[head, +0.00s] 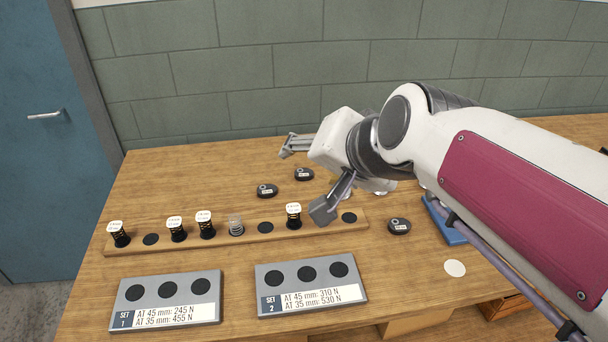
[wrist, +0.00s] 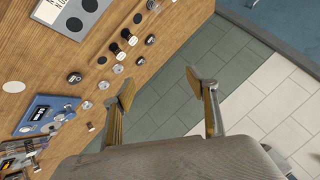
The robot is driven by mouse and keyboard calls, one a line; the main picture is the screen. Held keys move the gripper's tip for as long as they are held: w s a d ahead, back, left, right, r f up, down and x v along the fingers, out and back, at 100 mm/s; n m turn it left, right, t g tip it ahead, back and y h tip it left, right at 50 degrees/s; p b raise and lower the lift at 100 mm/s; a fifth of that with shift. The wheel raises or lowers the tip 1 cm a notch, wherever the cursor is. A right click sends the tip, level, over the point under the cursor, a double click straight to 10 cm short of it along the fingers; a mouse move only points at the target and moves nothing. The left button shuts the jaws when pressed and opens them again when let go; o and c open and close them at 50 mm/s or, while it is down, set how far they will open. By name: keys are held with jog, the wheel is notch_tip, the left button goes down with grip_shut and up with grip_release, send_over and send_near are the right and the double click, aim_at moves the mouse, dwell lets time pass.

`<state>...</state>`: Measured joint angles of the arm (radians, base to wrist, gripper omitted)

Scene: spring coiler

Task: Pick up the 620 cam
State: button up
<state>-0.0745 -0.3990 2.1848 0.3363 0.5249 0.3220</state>
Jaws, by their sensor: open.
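Several black disc-shaped cams with small white labels lie on the wooden bench. One cam (head: 267,191) is behind the rack, another cam (head: 303,175) lies a little farther back, and a third cam (head: 399,227) is to the right of the rack's end. The labels are too small to read, so I cannot tell which is the 620. My gripper (head: 304,180) is open and empty above the bench near the rack's right end. In the wrist view my gripper (wrist: 160,86) has its fingers spread with nothing between them; a dark disc (wrist: 74,78) lies on the bench to their left.
A wooden rack (head: 185,243) holds several springs, some white-capped, and black seats. Two grey set plates, SET 1 (head: 165,313) and SET 2 (head: 310,298), lie in front. A blue device (head: 447,228) is partly hidden by my arm. A white disc (head: 455,268) lies on clear wood.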

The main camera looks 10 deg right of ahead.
jog(key=w+a+r+m+t, duration=0.3)
jog(key=w+r+m, duration=0.25)
jog(key=w, duration=0.65)
jog(key=w+r+m+t+h, duration=0.1)
jog(key=w+m+t+h, duration=0.3)
jog(key=w+m, duration=1.6)
jog(key=w+d+f+m+g+h, duration=0.1)
jog(key=w+f+m+g+h, duration=0.3)
jog(key=f, duration=0.8)
jog(key=w+f+m+g+h, duration=0.1)
jog(key=w+f+m+h, duration=0.45)
jog(key=f, duration=0.55)
jog(key=s+f+m+g, duration=0.1)
jog(key=f+m, duration=0.1)
jog(key=f, duration=0.2)
jog(key=s+f+m+g, duration=0.1)
jog(key=f+m, duration=0.1)
jog(key=f, duration=0.2)
jog(key=s+f+m+g, duration=0.2)
jog(key=f, duration=0.2)
jog(key=shift+a+f, duration=0.15)
jog(key=shift+f, duration=0.25)
jog(key=shift+s+f+m, duration=0.3)
jog(key=shift+f+m, duration=0.1)
jog(key=shift+f, duration=0.1)
